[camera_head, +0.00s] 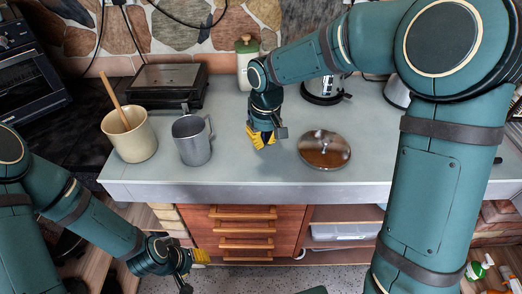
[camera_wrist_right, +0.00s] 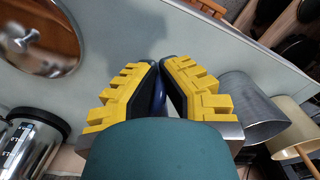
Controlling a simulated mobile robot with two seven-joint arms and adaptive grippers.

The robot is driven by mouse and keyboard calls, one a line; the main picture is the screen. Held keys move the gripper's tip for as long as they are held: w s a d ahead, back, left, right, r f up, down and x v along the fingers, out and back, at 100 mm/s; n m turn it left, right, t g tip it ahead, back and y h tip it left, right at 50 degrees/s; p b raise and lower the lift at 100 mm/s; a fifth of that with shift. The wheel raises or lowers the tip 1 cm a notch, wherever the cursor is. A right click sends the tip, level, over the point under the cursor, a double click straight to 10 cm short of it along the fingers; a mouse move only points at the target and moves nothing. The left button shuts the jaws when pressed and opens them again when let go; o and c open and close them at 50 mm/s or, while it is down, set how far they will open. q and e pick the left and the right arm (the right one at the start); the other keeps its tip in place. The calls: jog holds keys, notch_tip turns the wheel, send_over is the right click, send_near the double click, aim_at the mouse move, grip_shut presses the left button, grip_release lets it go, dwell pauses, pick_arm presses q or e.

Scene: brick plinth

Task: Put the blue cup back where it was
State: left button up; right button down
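My right gripper (camera_head: 262,138) is low over the grey counter, left of the round metal lid. In the right wrist view its yellow-padded fingers (camera_wrist_right: 159,85) are close together, with a strip of dark blue, taken to be the blue cup (camera_wrist_right: 159,97), filling the gap between them. Most of the cup is hidden by the fingers and gripper body, and I cannot make it out in the head view. My left gripper (camera_head: 192,262) is below the counter's front edge, apart from everything on it; its opening is not clear.
The metal lid (camera_head: 324,149) lies right of the gripper. The counter between mug and lid is free.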

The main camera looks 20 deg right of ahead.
jog(key=f, duration=0.2)
jog(key=shift+s+f, duration=0.2)
jog(key=shift+f, duration=0.15)
notch_tip(320, 180, down, 6)
jog(key=shift+w+r+b, duration=0.1)
jog(key=shift+r+b, duration=0.15)
jog(key=shift+b, duration=0.5)
jog(key=c, duration=1.1)
grip_release()
jog(key=shift+c, duration=0.2)
jog(key=shift+r, duration=0.1)
notch_tip(320, 180, up, 12)
jog(key=p, duration=0.2)
jog(key=shift+s+d, duration=0.2)
jog(key=shift+d, duration=0.1)
